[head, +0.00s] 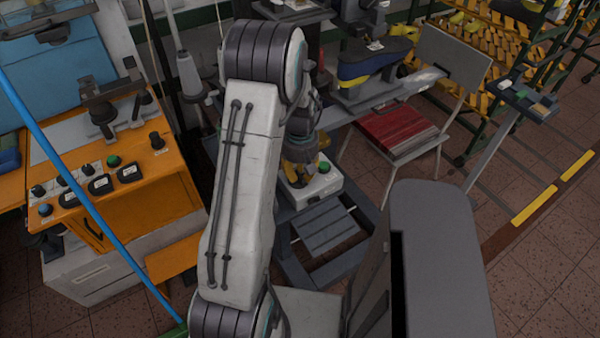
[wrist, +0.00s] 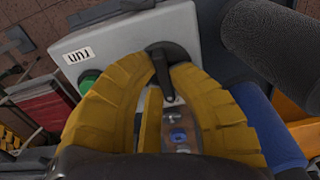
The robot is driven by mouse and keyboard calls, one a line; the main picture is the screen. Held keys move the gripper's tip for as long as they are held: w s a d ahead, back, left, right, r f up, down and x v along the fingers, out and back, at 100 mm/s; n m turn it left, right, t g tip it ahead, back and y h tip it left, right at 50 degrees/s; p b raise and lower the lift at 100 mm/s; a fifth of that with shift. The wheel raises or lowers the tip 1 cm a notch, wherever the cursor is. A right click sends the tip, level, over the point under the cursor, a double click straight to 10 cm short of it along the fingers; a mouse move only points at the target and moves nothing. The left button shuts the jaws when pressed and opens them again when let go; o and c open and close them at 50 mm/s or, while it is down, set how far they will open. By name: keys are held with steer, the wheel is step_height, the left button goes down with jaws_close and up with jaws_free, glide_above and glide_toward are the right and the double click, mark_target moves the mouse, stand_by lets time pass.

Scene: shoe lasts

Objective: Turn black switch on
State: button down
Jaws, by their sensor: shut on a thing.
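My gripper (head: 298,174) reaches down onto a light grey control box (head: 322,184) in the head view. In the wrist view its yellow fingers (wrist: 168,66) are closed around the black switch (wrist: 163,55) on the box face (wrist: 118,42). The switch is a round black knob with a narrow handle, which points toward the bottom of the wrist picture between the fingers. A green button (wrist: 89,82) and a small white label (wrist: 79,56) sit beside it on the box. In the head view the switch is hidden behind my gripper.
An orange machine (head: 130,180) with black knobs stands at the left, with a blue pole (head: 90,205) before it. A chair with a red seat (head: 398,130) stands at the right of the box. A slatted grey pedal (head: 327,229) is below. Open floor lies at the lower right.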

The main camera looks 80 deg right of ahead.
stand_by(0.3)
steer(key=m+b, duration=0.2)
steer(key=m, duration=0.2)
steer(key=shift+f, duration=0.2)
steer(key=m+b, duration=0.2)
steer(key=m, duration=0.2)
steer(key=shift+a, duration=0.15)
steer(key=m+b, duration=0.1)
steer(key=m, duration=0.4)
steer(key=shift+a+b, duration=0.1)
steer(key=shift+b, duration=0.3)
steer(key=m+b, duration=0.1)
steer(key=m, duration=0.3)
steer(key=shift+a+r+m, duration=0.1)
steer(key=shift+m, duration=0.3)
steer(key=c, duration=1.1)
jaws_free()
steer(key=shift+c, duration=0.2)
steer(key=shift+r, duration=0.2)
